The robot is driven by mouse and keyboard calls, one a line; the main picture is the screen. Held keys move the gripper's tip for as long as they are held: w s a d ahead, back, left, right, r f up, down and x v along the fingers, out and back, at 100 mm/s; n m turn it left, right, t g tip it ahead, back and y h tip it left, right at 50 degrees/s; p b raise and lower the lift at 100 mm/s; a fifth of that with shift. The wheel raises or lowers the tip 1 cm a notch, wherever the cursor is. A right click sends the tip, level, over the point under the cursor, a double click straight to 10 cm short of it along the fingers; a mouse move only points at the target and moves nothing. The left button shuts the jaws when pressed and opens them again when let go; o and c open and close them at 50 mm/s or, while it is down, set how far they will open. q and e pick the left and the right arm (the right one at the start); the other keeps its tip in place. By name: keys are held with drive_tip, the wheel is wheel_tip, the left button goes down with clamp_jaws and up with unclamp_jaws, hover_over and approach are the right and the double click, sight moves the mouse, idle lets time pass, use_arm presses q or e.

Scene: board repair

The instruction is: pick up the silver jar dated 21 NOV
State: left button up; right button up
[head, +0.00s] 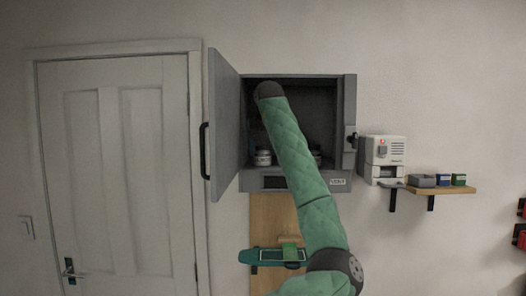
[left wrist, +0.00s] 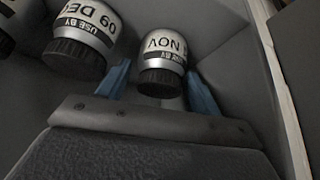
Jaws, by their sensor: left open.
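In the left wrist view a silver jar (left wrist: 162,48) with a dark lid shows a white label reading "USE BY" and "NOV"; its day number is not readable. My left gripper (left wrist: 159,72) is open, with one blue finger on each side of this jar. I cannot tell whether the fingers touch it. A second silver jar (left wrist: 85,32), labelled "USE BY 09 DEC", stands just left of the left finger. In the head view my green left arm reaches into the open grey cabinet (head: 349,110), and its gripper is hidden. A jar (head: 262,158) shows left of the arm there. My right gripper is not in view.
The cabinet door (head: 224,125) stands open to the left. Part of another jar (left wrist: 6,30) shows at the left wrist view's edge. Right of the cabinet are a white machine (head: 384,155) and a wooden shelf (head: 455,190) with small boxes. A teal holder (head: 262,257) is below.

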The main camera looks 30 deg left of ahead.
sight(262, 154)
use_arm(q)
drive_tip(key=shift+p+x, duration=0.7)
drive_tip(key=shift+x, duration=1)
drive_tip(key=shift+a+r, duration=0.1)
drive_tip(key=shift+r, duration=0.05)
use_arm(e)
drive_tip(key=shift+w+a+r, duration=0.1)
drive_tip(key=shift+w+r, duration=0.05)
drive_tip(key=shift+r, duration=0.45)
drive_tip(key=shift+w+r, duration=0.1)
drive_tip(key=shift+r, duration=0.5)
use_arm(q)
drive_tip(key=c, duration=0.8)
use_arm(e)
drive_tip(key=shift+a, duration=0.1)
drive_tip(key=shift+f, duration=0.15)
